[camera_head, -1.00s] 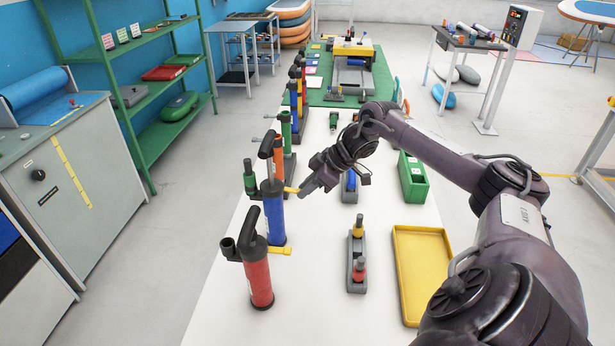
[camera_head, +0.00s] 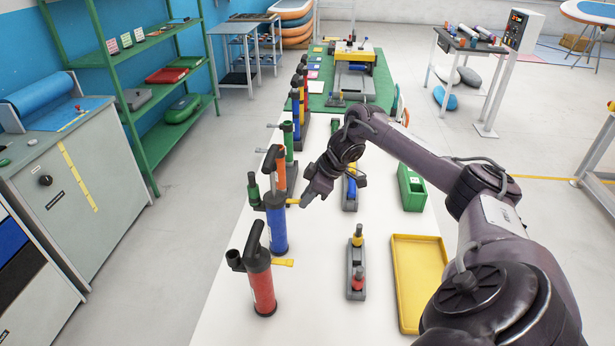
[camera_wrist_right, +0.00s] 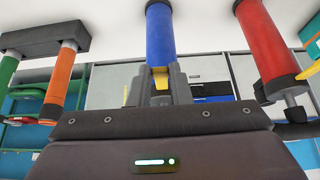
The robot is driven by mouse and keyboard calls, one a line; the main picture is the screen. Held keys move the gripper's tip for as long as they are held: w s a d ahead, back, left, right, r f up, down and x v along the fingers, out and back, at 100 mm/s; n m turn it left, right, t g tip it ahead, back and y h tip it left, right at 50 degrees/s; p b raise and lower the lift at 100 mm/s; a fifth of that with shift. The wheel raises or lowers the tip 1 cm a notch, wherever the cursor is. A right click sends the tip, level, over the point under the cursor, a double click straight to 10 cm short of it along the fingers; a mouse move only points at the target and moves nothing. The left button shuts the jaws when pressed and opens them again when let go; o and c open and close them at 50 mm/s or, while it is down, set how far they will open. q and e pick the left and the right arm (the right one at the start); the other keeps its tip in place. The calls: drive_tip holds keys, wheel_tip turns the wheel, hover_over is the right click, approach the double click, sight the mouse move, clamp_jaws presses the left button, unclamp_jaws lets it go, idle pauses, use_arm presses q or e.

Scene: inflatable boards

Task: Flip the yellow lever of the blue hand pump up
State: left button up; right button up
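The blue hand pump (camera_head: 277,228) stands upright on the white table, with a black handle on top. Its yellow lever (camera_head: 292,202) sticks out sideways to the right, roughly level. My right gripper (camera_head: 303,201) is at the lever's outer end. In the right wrist view the blue pump (camera_wrist_right: 160,35) appears upside down, and the grey fingers (camera_wrist_right: 160,90) sit close on both sides of the yellow lever (camera_wrist_right: 160,76), which fills the gap between them. The lever's outer end is partly hidden by the fingers. My left gripper is out of view.
A red pump (camera_head: 262,288) with a yellow lever stands in front of the blue one. Orange (camera_head: 280,172) and green (camera_head: 289,143) pumps stand behind. A grey stand (camera_head: 355,270), a yellow tray (camera_head: 418,280) and a green bin (camera_head: 411,187) lie right.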

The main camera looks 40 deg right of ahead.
drive_tip(key=o, duration=0.5)
drive_tip(key=shift+w+f, duration=0.1)
drive_tip(key=shift+f, duration=0.05)
drive_tip(key=shift+c, duration=0.2)
drive_tip(key=b+v, duration=0.2)
drive_tip(key=v, duration=0.5)
drive_tip(key=shift+r, duration=0.35)
drive_tip(key=shift+s+f, duration=0.1)
drive_tip(key=shift+s, duration=0.1)
